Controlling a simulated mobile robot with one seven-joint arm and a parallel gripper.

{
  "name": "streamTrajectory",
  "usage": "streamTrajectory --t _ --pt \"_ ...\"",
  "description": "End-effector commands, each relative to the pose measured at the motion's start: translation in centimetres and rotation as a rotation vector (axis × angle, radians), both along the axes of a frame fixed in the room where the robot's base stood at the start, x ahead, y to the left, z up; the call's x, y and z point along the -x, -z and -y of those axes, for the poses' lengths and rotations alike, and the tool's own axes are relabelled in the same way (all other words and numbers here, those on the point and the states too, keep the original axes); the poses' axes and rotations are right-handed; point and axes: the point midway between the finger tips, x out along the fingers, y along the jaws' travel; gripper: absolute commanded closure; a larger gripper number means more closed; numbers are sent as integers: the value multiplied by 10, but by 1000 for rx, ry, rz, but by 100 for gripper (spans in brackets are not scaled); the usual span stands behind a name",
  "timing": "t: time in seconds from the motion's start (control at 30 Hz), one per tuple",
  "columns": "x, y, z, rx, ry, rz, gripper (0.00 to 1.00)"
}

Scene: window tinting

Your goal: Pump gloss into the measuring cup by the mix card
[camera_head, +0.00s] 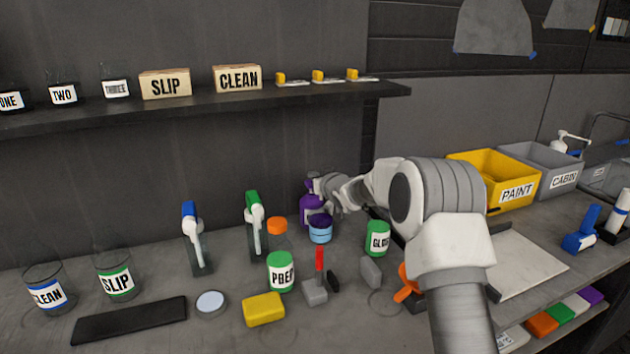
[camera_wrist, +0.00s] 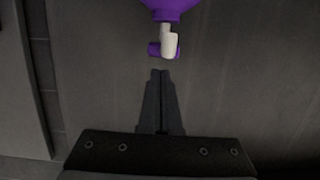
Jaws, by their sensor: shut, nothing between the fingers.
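A purple bottle (camera_head: 309,203) stands at the back of the bench, partly hidden by my arm; I cannot read a label on it. In the wrist view a purple body (camera_wrist: 168,8) with a white nozzle-like part (camera_wrist: 169,42) shows at the top. My gripper (camera_wrist: 160,72) is shut and empty, its fingertips just short of that white part, with a small gap in the picture. In the head view my gripper is hidden beside the purple bottle. A green jar (camera_head: 377,240) labelled GLOSS stands right of the bottle. I cannot make out a measuring cup or mix card for certain.
A light-blue jar (camera_head: 320,231) stands in front of the purple bottle, with the PREP jar (camera_head: 281,273) nearer. Two spray bottles stand left. CLEAN (camera_head: 45,290) and SLIP (camera_head: 118,279) glasses are far left. An orange object (camera_head: 406,283) lies by my arm. A shelf (camera_head: 200,106) overhangs behind.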

Motion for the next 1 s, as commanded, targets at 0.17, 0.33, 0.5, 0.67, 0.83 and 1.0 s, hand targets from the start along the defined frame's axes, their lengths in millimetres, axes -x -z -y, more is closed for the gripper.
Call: streamTrajectory --t 0.17,0.33,0.5,0.67,0.83,1.0 --pt "0 8 1 1 1 -1 100" --pt "0 9 1 0 1 0 100" --pt "0 10 1 1 1 -1 100" --pt "0 23 0 0 0 -1 100" --pt "0 30 0 1 0 -2 100" --pt "1 30 1 2 0 -5 100"
